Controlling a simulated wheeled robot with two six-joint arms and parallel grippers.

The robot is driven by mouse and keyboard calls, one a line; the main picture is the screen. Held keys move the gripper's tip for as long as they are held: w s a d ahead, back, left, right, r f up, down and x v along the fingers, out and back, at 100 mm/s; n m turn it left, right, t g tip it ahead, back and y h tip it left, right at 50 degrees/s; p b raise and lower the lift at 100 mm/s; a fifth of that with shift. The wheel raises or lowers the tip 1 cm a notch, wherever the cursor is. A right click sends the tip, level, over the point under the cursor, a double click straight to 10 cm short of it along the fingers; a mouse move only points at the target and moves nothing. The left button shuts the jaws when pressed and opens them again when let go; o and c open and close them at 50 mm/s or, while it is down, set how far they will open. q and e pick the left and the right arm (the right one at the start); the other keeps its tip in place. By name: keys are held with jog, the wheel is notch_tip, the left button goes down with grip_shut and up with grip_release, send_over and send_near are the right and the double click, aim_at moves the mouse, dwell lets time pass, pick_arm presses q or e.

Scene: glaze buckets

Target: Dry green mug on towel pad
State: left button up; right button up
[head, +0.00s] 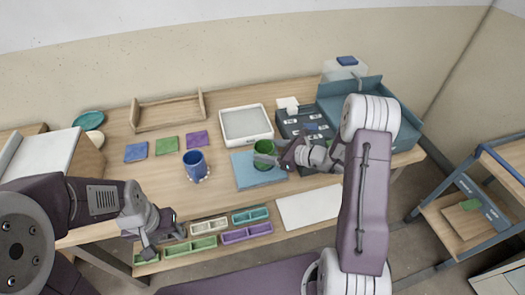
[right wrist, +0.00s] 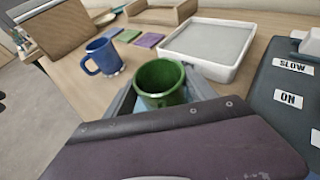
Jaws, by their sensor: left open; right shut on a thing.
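The green mug (head: 263,148) is upright over the light blue towel pad (head: 246,179) in the head view. My right gripper (head: 277,158) comes in from the right and is shut on the mug. In the right wrist view the green mug (right wrist: 163,92) stands between the grey jaws, its open mouth facing up and looking empty. I cannot tell whether its base touches the pad, as the gripper hides it. My left gripper (head: 160,240) is open and empty near the front table edge, by the small coloured trays.
A blue mug (head: 195,165) stands left of the pad. A white-rimmed tray (head: 246,124) lies behind it, and a dark switch panel (head: 305,124) is to its right. Several coloured trays (head: 208,226) line the front. A white board (head: 308,206) lies at front right.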

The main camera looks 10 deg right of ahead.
jog(key=shift+d, duration=0.2)
jog(key=shift+a+b, duration=0.35)
jog(key=shift+a, duration=0.6)
jog(key=shift+a+b, duration=0.4)
jog(key=shift+a, duration=1.25)
jog(key=shift+r, duration=0.15)
notch_tip(320, 180, up, 8)
jog(key=p, duration=0.6)
